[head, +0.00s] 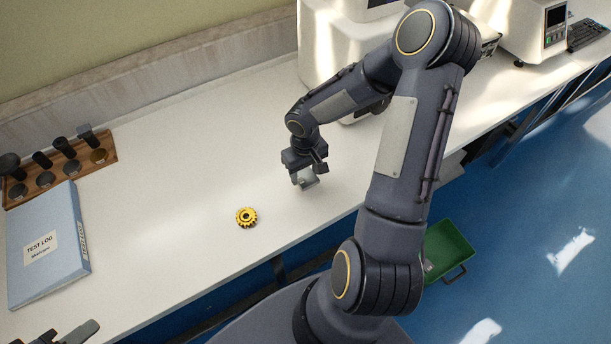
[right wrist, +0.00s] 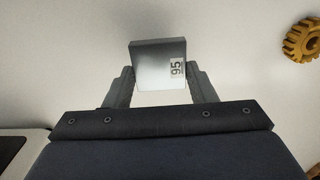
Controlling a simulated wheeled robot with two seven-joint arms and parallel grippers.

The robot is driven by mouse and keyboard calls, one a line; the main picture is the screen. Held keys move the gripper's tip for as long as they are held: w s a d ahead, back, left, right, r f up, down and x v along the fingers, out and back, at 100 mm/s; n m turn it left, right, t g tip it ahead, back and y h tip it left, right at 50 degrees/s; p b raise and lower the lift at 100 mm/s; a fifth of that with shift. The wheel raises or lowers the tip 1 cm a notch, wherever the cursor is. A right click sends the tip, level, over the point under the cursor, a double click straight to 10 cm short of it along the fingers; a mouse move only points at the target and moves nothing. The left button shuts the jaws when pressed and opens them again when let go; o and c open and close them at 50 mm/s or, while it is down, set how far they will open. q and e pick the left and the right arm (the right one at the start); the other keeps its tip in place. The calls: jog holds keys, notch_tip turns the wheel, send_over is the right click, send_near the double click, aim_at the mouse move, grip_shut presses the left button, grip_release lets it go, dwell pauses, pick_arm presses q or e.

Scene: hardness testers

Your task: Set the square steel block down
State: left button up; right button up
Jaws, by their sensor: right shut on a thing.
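The square steel block (right wrist: 152,62) is a flat grey plate with a white label reading 95. My right gripper (right wrist: 160,85) is shut on it, with one finger at each side. In the head view the block (head: 308,182) shows small at the tips of my right gripper (head: 305,178), low over the white bench or at its surface. I cannot tell whether the block touches the bench. My left gripper (head: 75,335) shows only in part at the bottom left corner, and its jaws are not clear.
A yellow gear (head: 246,217) lies on the white bench (head: 190,180), left of the block. A blue test log binder (head: 45,245) and a wooden rack (head: 60,168) with several dark-handled pieces are at the left. White machines stand behind my right arm. A green bin (head: 449,250) is below the bench.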

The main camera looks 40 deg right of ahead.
aim_at(305, 176)
jog(key=shift+f, duration=1.15)
jog(key=shift+f, duration=0.1)
jog(key=o, duration=1.2)
jog(key=shift+s, duration=0.1)
notch_tip(305, 176, up, 12)
jog(key=s+a+r+t+y, duration=0.1)
jog(key=s+a+r+t, duration=0.1)
jog(key=s+a+r, duration=0.1)
jog(key=s+a+r+t+y, duration=0.1)
jog(key=s+a+r, duration=0.3)
jog(key=s, duration=0.3)
jog(key=s+a+r+t+y, duration=0.1)
jog(key=s+a+r+t, duration=0.1)
jog(key=s+a+r, duration=0.2)
jog(key=shift+s+a+r+t+y, duration=0.15)
jog(key=shift+s+r+y, duration=0.05)
jog(key=shift+s+r, duration=0.25)
jog(key=shift+s+a+r+t+y, duration=0.1)
jog(key=shift+s+r+t+y, duration=0.1)
jog(key=shift+s+r, duration=0.25)
jog(key=shift+w+r+m, duration=0.1)
jog(key=shift+m, duration=0.2)
